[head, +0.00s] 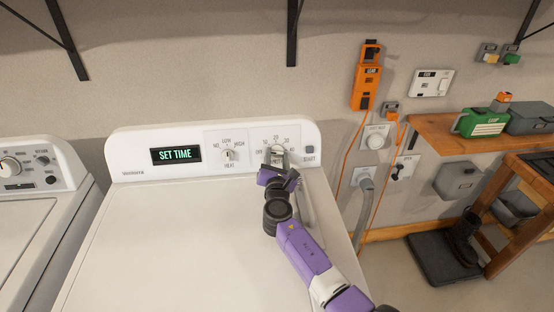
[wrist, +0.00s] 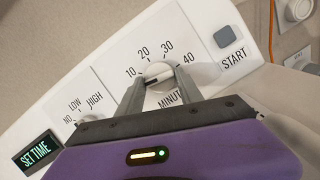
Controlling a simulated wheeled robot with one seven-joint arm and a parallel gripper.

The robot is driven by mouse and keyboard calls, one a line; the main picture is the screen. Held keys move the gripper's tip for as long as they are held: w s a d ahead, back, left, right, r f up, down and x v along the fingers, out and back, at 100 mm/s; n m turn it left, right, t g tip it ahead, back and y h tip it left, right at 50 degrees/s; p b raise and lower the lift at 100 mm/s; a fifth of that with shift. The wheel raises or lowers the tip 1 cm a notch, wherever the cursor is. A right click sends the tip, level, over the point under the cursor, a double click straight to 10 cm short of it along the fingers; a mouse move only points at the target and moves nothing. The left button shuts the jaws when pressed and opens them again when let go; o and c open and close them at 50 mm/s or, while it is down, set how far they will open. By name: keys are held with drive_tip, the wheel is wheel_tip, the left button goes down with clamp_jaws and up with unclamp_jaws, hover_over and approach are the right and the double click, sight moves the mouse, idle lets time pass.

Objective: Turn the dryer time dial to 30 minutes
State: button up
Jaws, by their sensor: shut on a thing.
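The white time dial (head: 278,149) is at the right of the dryer's control panel, and it shows larger in the wrist view (wrist: 158,71). Printed marks 10, 20, 30 and 40 run around its upper side, with MINUTES below. A dark pointer line on the dial lies toward the left, below the 10 mark; the left finger partly hides that side, so the exact reading is unclear. My gripper (wrist: 156,90) is shut on the dial, one finger on each side. The dryer's display (head: 175,155) reads SET TIME.
A heat dial (head: 228,155) with NO, LOW and HIGH marks sits left of the time dial. The START button (wrist: 226,37) is to its right. A washer (head: 40,190) stands at the left, and a wooden shelf (head: 430,125) is on the right wall.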

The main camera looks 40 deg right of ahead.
drive_tip(key=m+g+b, duration=0.1)
drive_tip(key=m, duration=0.2)
drive_tip(key=m+g+h+b, duration=0.1)
drive_tip(key=m, duration=0.3)
drive_tip(key=shift+w+a+r+m+g, duration=0.1)
drive_tip(key=shift+w+a+m+g, duration=0.1)
drive_tip(key=shift+m+g, duration=0.1)
drive_tip(key=m, duration=0.2)
drive_tip(key=m+g+b, duration=0.1)
drive_tip(key=m, duration=0.3)
drive_tip(key=shift+r+m+g+y+b, duration=0.25)
drive_tip(key=shift+m+g+y+b, duration=0.05)
drive_tip(key=shift+m+g+y, duration=0.1)
drive_tip(key=m, duration=0.2)
drive_tip(key=m+y, duration=0.1)
drive_tip(key=m, duration=0.1)
drive_tip(key=m+g, duration=0.1)
drive_tip(key=m, duration=0.1)
drive_tip(key=shift+d+r+y, duration=0.15)
drive_tip(key=shift+r+y, duration=0.1)
drive_tip(key=shift+y, duration=0.15)
drive_tip(key=m, duration=0.2)
drive_tip(key=m+y, duration=0.1)
drive_tip(key=m, duration=0.1)
drive_tip(key=shift+d+r+m+y+p, duration=0.1)
drive_tip(key=shift+d+m+y+p, duration=0.05)
drive_tip(key=shift+m+y+p, duration=0.2)
drive_tip(key=o, duration=1.4)
